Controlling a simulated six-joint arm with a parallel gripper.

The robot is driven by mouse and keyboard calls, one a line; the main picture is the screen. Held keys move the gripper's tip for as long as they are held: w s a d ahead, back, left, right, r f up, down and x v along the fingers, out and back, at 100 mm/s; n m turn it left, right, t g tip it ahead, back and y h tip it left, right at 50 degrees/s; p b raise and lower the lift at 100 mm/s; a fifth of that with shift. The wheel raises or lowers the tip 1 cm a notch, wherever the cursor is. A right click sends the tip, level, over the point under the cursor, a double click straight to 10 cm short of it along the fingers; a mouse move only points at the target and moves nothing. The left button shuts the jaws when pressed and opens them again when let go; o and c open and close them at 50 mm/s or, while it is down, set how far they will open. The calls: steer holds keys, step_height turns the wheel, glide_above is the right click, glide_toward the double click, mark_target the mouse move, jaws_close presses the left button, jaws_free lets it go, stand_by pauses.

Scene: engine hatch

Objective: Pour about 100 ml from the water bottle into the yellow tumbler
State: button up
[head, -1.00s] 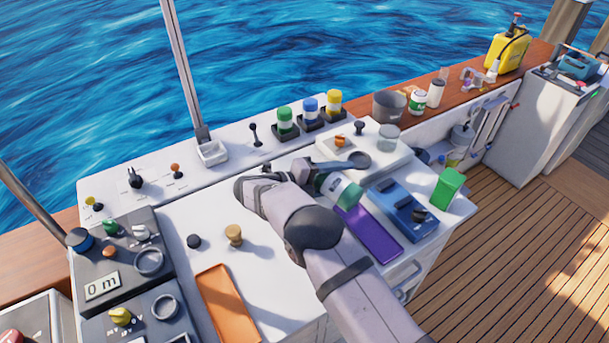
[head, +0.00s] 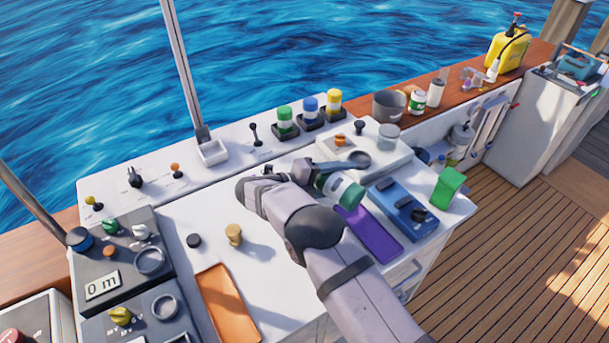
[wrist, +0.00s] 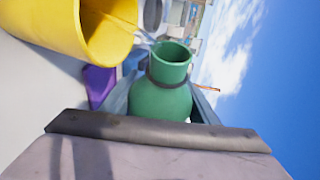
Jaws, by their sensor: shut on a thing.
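A thin pale streak runs from the bottle's mouth towards the tumbler's opening. I cannot make out the tumbler in the head view. The liquid level is not clear.
A purple mat (head: 370,233), a blue device (head: 403,208) and a green block (head: 448,188) lie right of the bottle. An orange tray (head: 228,304) lies at the front left.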

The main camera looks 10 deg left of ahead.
steer(key=shift+n, duration=0.3)
steer(key=shift+s+d+r+n+h, duration=0.1)
steer(key=shift+d+r+n+h, duration=0.1)
steer(key=shift+r+n+h, duration=0.1)
stand_by(1.1)
steer(key=shift+f, duration=0.15)
steer(key=shift+s+d+m+y, duration=0.15)
steer(key=shift+m+y, duration=0.25)
steer(key=shift+m, duration=0.3)
steer(key=shift+s+m+y, duration=0.1)
steer(key=shift+m+y, duration=0.2)
steer(key=shift+d+f+b, duration=0.1)
steer(key=shift+f+b, duration=0.4)
steer(key=shift+f, duration=0.15)
steer(key=shift+s+d+f+m+y+b, duration=0.15)
steer(key=shift+f+m+y+b, duration=0.1)
steer(key=shift+f+b, duration=0.25)
steer(key=shift+s+d+f+m+y+b, duration=0.15)
steer(key=shift+f+m+b, duration=0.1)
steer(key=shift+f+b, duration=0.2)
steer(key=shift+w+a+r, duration=0.1)
steer(key=shift+w+a, duration=0.05)
